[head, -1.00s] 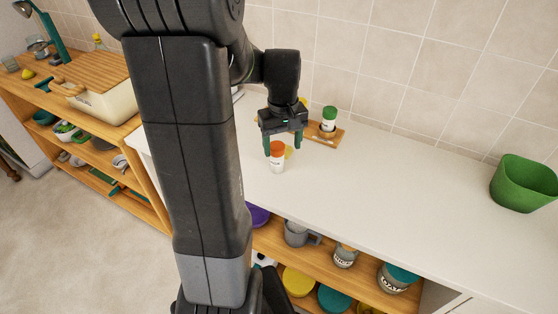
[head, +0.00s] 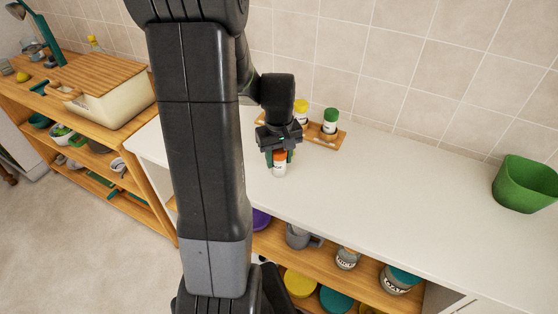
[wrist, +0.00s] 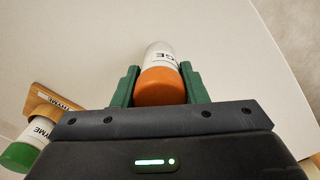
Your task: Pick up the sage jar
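The sage jar (head: 279,169) is white with an orange lid and stands on the white countertop in the head view. In the wrist view the jar (wrist: 161,75) lies between the two green fingers, its label partly readable as "GE". My gripper (head: 279,158) points down over it, with a finger on each side of the lid. In the wrist view the fingers of my gripper (wrist: 160,85) sit against the jar's sides with no clear gap, so it looks shut on the jar.
A wooden spice rack (head: 325,140) behind holds a green-lidded thyme jar (head: 330,121) and a yellow-lidded jar (head: 301,112). A green bin (head: 524,185) stands at the right. The counter between is clear. Open shelves below hold mugs and jars.

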